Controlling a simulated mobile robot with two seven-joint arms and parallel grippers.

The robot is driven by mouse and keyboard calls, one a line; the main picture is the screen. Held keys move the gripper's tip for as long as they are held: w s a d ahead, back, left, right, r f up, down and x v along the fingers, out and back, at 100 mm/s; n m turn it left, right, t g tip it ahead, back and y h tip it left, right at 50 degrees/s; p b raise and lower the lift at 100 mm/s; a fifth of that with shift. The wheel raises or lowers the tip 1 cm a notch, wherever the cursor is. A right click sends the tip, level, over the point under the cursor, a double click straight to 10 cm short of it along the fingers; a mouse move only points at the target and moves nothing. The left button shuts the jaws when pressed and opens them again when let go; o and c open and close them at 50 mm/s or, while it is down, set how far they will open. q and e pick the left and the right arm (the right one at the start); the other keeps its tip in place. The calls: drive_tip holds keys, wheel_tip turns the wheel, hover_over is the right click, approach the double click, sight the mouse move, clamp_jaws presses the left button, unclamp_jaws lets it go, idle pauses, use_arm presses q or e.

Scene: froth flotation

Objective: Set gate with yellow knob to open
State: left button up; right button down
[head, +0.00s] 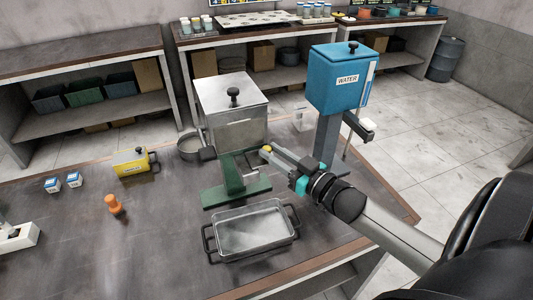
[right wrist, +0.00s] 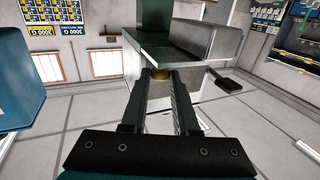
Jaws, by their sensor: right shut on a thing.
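The flotation cell (head: 232,105) is a grey metal box with a black-knobbed lid, on a green stand (head: 236,185). The yellow knob (head: 266,148) of the gate sits at the cell's front right, above the stand. My right gripper (head: 269,152) reaches in from the right and is shut on the yellow knob. In the right wrist view the knob (right wrist: 160,74) shows between the two fingertips, under a dark green plate. The gate itself is mostly hidden, so its setting cannot be told. My left gripper is not in view.
A blue water tank (head: 337,80) stands on a post right of the cell, close to my right arm. A metal tray (head: 252,229) lies in front of the stand. A pan (head: 190,147), a yellow box (head: 131,163) and an orange object (head: 114,204) are to the left.

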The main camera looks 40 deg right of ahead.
drive_tip(key=c, duration=0.8)
unclamp_jaws()
drive_tip(key=shift+s+d, duration=0.1)
drive_tip(key=shift+d, duration=0.15)
drive_tip(key=shift+o, duration=0.6)
drive_tip(key=shift+a, duration=0.1)
drive_tip(key=s+d+b, duration=0.1)
drive_tip(key=s+d, duration=0.1)
drive_tip(key=s, duration=1.3)
drive_tip(key=shift+d, duration=0.2)
